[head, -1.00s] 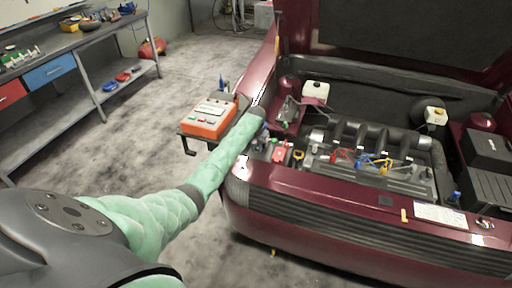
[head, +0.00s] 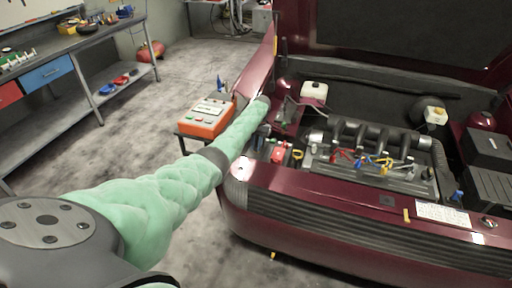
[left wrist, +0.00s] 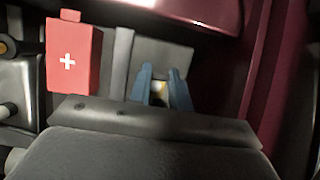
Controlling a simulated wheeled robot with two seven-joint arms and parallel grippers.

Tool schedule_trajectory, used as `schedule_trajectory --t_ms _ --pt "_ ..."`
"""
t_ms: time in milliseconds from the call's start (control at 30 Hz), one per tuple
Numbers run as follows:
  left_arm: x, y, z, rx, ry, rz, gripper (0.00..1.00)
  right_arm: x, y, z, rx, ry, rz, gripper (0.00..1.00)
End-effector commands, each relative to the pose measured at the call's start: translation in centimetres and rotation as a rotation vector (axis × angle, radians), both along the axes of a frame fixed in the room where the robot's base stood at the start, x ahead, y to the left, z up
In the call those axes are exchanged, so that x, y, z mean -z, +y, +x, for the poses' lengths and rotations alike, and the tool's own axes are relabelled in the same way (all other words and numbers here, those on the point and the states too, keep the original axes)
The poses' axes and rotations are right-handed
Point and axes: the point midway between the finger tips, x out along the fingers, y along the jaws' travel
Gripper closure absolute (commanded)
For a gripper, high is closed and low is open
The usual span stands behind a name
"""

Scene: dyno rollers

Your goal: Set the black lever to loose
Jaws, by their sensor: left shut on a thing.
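My left arm reaches across to the left front corner of the engine bay in the head view. My left gripper (head: 262,132) is down there, small and partly hidden by the forearm. In the left wrist view its two blue fingers (left wrist: 163,92) are close together, shut on a small part beside the battery's red cover with a white plus sign (left wrist: 68,62). The held part is the black lever, mostly hidden between the fingers; its setting cannot be made out. The red cover also shows in the head view (head: 279,154). My right gripper is not in view.
An orange tester (head: 207,117) stands on a small stand left of the car. The maroon front edge (head: 320,190) and the left fender (head: 262,75) border the bay. The engine (head: 370,150) lies to the right. A workbench (head: 75,45) stands far left.

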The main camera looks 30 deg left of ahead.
Motion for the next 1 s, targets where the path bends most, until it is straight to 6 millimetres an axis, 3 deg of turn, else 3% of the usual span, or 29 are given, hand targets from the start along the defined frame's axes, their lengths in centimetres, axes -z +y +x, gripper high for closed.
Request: schedule_trajectory --t_ms 467,500,567,1000 --pt "-0.07 0.01 0.10 0.000 0.005 -0.001 1.00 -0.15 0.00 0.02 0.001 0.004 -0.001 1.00" --pt "-0.07 0.01 0.10 0.000 0.005 -0.001 0.72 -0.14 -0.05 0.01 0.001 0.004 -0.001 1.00" --pt "-0.06 0.01 0.10 0.000 0.005 -0.001 0.60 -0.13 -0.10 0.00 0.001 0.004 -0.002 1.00" --pt "-0.70 0.12 0.47 0.000 0.004 -0.001 0.58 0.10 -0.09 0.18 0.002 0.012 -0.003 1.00"
